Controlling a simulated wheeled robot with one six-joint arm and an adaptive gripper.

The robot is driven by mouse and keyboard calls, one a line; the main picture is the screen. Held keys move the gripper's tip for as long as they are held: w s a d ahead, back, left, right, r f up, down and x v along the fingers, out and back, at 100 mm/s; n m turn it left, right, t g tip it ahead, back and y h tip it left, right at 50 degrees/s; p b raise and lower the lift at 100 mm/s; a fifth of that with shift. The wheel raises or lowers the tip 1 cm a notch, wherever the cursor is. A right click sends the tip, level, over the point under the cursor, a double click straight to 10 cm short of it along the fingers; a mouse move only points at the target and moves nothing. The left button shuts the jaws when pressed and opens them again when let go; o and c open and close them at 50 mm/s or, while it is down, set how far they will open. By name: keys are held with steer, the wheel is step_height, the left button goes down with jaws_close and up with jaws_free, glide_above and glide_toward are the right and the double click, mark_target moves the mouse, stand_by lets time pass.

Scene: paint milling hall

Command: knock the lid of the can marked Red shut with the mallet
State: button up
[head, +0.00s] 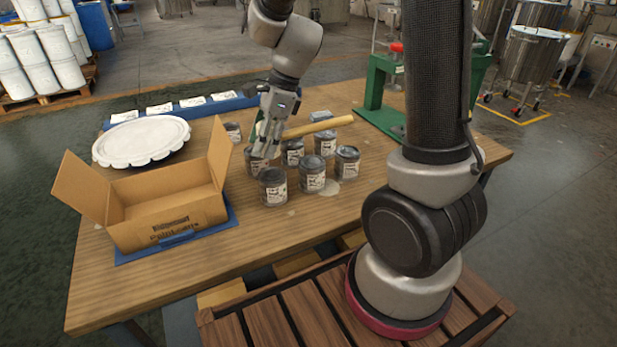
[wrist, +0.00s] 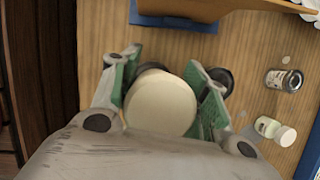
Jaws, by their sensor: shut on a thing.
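My gripper (head: 266,138) is shut on the mallet (head: 322,127) above the cans. The mallet's pale wooden handle sticks out to the right, nearly level; its head cannot be clearly made out in the head view. In the wrist view a round cream part of the mallet (wrist: 160,103) fills the space between the green finger pads. Several small dark cans with white labels stand close together below, such as the front can (head: 273,188), the middle can (head: 312,175) and the right can (head: 347,162). Label words are too small to read, so the Red can cannot be told.
An open cardboard box (head: 165,205) stands left of the cans on a blue mat. A large white lid (head: 141,140) lies behind it. A blue strip with white cards (head: 190,103) lies along the back. A green press (head: 376,85) stands at the back right. The right tabletop is mostly clear.

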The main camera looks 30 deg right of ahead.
mark_target(308, 125)
stand_by(0.5)
steer(key=d+r, duration=0.1)
steer(key=d, duration=0.3)
steer(key=d+m, duration=0.1)
steer(key=d, duration=0.3)
steer(key=d+r+m+t, duration=0.1)
steer(key=d, duration=0.3)
steer(key=shift+w+r, duration=0.25)
steer(key=shift+r, duration=0.1)
steer(key=shift+s+a+f, duration=0.15)
steer(key=shift+a+f, duration=0.05)
steer(key=shift+f, duration=1.5)
steer(key=shift+f, duration=2.45)
steer(key=shift+r, duration=3.05)
